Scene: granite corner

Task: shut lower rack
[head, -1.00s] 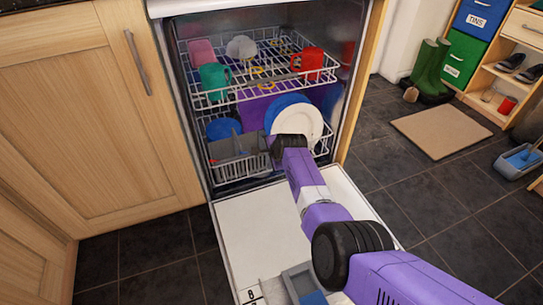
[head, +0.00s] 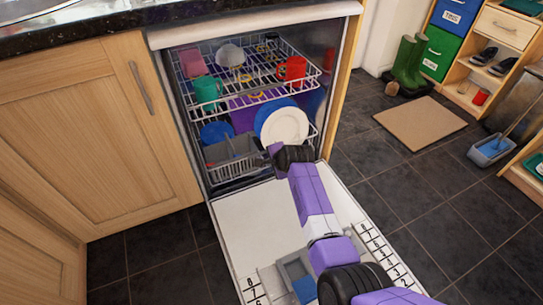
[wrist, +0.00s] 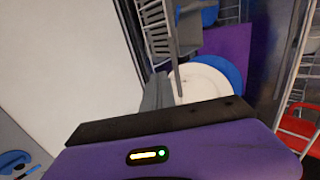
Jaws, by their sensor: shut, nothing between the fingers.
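The lower rack (head: 216,181) sits inside the open dishwasher, above the inner end of the lowered door (head: 240,215). It holds a white plate (head: 284,127), blue dishes, a purple board and a grey cutlery basket (head: 232,154). My gripper (head: 272,155) is at the rack's front, just below the white plate and right of the basket. It is shut and empty. In the wrist view its grey fingers (wrist: 157,92) point toward the rack beside the white plate (wrist: 200,83). The gripper hides part of the rack's front; I cannot tell whether they touch.
The upper rack (head: 210,108) holds a green mug (head: 208,90), a red mug (head: 291,69) and other cups. Wooden cupboards (head: 85,130) stand on the left. Dark floor, a beige mat (head: 420,122) and green boots (head: 408,62) lie to the right.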

